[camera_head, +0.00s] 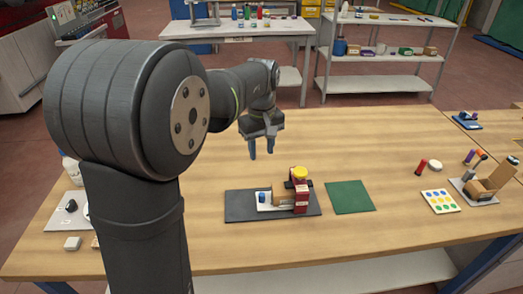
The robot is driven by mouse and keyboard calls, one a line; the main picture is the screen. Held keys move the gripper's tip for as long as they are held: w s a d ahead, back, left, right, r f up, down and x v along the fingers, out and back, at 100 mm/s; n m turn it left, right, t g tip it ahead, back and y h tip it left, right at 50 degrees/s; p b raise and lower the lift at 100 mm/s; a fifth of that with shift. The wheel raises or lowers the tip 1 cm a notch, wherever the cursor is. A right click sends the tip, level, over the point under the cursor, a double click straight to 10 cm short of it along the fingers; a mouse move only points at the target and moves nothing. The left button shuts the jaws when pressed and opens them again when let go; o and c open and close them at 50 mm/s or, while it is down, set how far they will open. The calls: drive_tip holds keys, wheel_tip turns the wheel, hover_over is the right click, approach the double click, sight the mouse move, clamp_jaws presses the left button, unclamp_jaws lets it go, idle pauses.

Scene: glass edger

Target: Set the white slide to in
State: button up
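A small glass edger stands on a dark base plate (238,207) at the middle of the table. It has a red body (301,196), a yellow top (300,172) and a tan block (284,196) at its left. The white slide (264,206) appears as a low white piece at the tan block's left and front edge. Its exact setting is too small to tell. My gripper (261,149) hangs above the table, pointing down, behind and left of the edger in the picture.
A green mat (349,197) lies right of the edger. A card with coloured dots (440,201), a red cylinder (421,167) and a small stand (478,189) are at the right. Small items lie at the left edge.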

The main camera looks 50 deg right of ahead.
drive_tip(key=w+a+f+n+g+h, duration=0.2)
drive_tip(key=w+a+n+g, duration=0.15)
drive_tip(key=w+n, duration=0.45)
approach(262, 194)
drive_tip(key=shift+n+g, duration=0.25)
drive_tip(key=shift+n, duration=0.15)
drive_tip(key=x, duration=0.8)
drive_tip(key=shift+w+f, duration=0.1)
drive_tip(key=shift+f, duration=0.4)
clamp_jaws()
